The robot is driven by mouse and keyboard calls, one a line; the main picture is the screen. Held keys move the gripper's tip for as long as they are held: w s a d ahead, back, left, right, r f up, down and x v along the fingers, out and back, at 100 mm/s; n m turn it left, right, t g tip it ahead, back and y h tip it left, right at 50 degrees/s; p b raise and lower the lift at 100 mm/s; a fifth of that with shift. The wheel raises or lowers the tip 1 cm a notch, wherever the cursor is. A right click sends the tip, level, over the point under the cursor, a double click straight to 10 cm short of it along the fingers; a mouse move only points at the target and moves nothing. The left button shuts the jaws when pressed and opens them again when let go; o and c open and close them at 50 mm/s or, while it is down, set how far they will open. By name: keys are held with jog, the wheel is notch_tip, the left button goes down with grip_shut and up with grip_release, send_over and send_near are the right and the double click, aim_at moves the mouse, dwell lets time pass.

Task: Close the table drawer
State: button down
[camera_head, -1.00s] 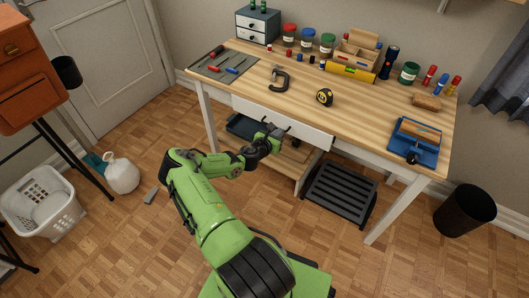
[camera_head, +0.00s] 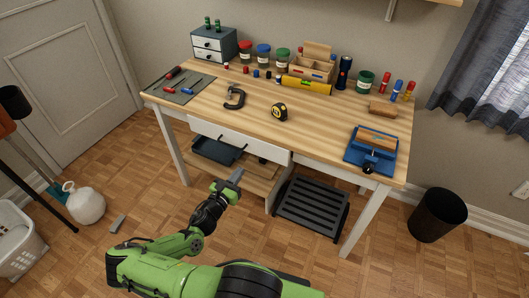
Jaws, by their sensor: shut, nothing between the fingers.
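The table drawer (camera_head: 240,142) is a white front panel under the left-middle of the wooden desk (camera_head: 315,122). It has two small dark handles. Its front sits close under the desktop edge, and no open drawer interior shows from above; a small gap cannot be ruled out. My gripper (camera_head: 237,176) is shut and empty at the end of my green arm. In the picture it is just below the drawer front, apart from it, with the lower shelf behind it.
Under the desk are a dark tray (camera_head: 216,151) on the lower shelf and a black slatted footrest (camera_head: 312,205). A black bin (camera_head: 437,215) stands at the right. A white jug (camera_head: 84,203) and basket (camera_head: 18,240) are at the left. Wooden floor in front is mostly clear.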

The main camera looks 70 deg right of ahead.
aim_at(259, 143)
jog(key=d+b, duration=0.1)
jog(key=d, duration=0.3)
jog(key=s+d+b, duration=0.1)
jog(key=d, duration=0.3)
jog(key=d+b, duration=0.1)
jog(key=d, duration=0.3)
jog(key=shift+s+d, duration=0.35)
jog(key=shift+s, duration=0.05)
jog(key=shift+d, duration=0.3)
jog(key=shift+r, duration=0.15)
